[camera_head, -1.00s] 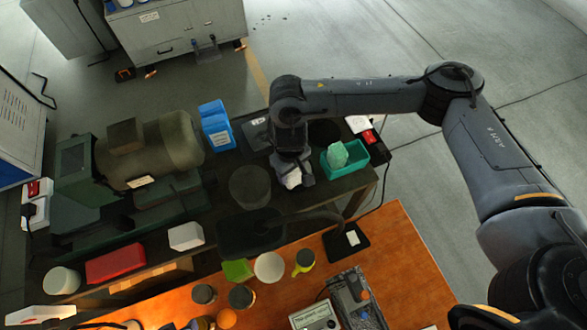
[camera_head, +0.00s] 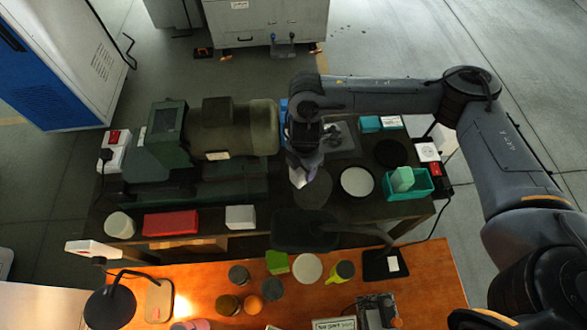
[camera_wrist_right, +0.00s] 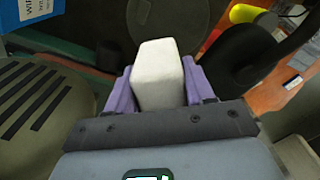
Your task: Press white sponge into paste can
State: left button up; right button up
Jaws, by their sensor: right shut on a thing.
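My right gripper (camera_head: 303,172) is shut on the white sponge (camera_wrist_right: 158,75), a pale block between its purple fingers in the wrist view. In the head view the sponge (camera_head: 298,178) shows below the fingers, at the left edge of a dark round disc (camera_head: 315,192); its height above the bench is unclear. A round can with a dark rim and whitish filling (camera_head: 357,181), seemingly the paste can, stands just right of the gripper, apart from the sponge. The sponge's lower face is hidden. My left gripper is out of view.
A motor (camera_head: 235,130) stands close left of the gripper. A blue box (camera_wrist_right: 30,12) is partly hidden behind the arm. A teal tray (camera_head: 424,190) with a green block lies right. A black lamp head (camera_head: 300,232) stands in front, before the crowded orange table (camera_head: 440,270).

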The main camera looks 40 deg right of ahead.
jog(key=s+d+n+p, duration=0.2)
jog(key=s+d+n, duration=0.2)
jog(key=d+n, duration=0.3)
jog(key=s+d+n+p, duration=0.1)
jog(key=s+d+n, duration=0.35)
jog(key=d, duration=0.45)
notch_tip(320, 180, down, 6)
jog(key=b, duration=0.5)
jog(key=shift+s+r, duration=0.15)
jog(key=shift+r, duration=0.1)
jog(key=shift+f+b, duration=0.3)
jog(key=shift+b, duration=0.2)
jog(key=shift+f+b, duration=0.3)
jog(key=shift+f, duration=0.15)
